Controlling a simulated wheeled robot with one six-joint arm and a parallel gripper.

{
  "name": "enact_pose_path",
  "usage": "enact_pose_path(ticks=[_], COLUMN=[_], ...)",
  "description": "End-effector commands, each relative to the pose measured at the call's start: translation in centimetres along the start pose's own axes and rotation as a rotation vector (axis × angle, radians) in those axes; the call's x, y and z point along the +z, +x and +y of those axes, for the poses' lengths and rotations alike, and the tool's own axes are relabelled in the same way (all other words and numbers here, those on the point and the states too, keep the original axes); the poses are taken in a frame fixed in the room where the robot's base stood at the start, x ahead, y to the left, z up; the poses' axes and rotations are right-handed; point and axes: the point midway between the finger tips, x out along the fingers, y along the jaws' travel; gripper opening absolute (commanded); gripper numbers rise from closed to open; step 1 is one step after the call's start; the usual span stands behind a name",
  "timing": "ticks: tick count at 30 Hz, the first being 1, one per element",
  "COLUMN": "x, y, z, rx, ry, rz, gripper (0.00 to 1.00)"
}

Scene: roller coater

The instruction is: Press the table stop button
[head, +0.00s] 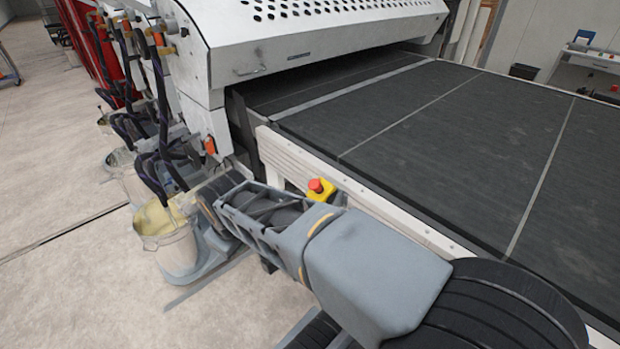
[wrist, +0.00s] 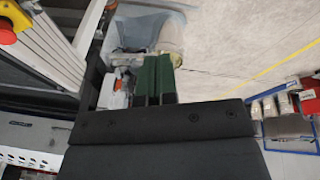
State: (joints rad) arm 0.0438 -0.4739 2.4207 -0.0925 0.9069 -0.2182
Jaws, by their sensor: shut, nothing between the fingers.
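The stop button is a red mushroom cap (head: 316,185) on a yellow housing. It sits on the white side rail of the conveyor table, just beyond my arm's middle links in the head view. In the wrist view the red cap (wrist: 7,33) shows at the upper left corner, cut by the frame edge. My gripper (wrist: 159,62) shows in the wrist view as two green fingers side by side, shut and empty. It is apart from the button, which lies well to its left there. In the head view I cannot make out the fingers clearly.
The dark conveyor table (head: 470,130) has a pale side rail (head: 385,215). A white machine housing (head: 300,45) stands over its far end, with hoses at its left. Open floor (head: 60,180) lies to the left.

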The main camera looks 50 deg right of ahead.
Motion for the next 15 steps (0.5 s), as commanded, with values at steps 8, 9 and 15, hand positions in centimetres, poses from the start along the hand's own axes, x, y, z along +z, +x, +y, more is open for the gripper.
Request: enact_pose_path(ticks=[8, 9, 15], x=[-4.1, -4.3, -4.3], y=[-0.9, -0.8, -0.1], z=[13.3, 15.2, 22.4], rx=[0.152, 0.155, 0.118], ry=[-0.678, -0.771, -1.135], rz=[-0.273, -0.318, -0.509], gripper=[0.0, 0.0, 0.0])
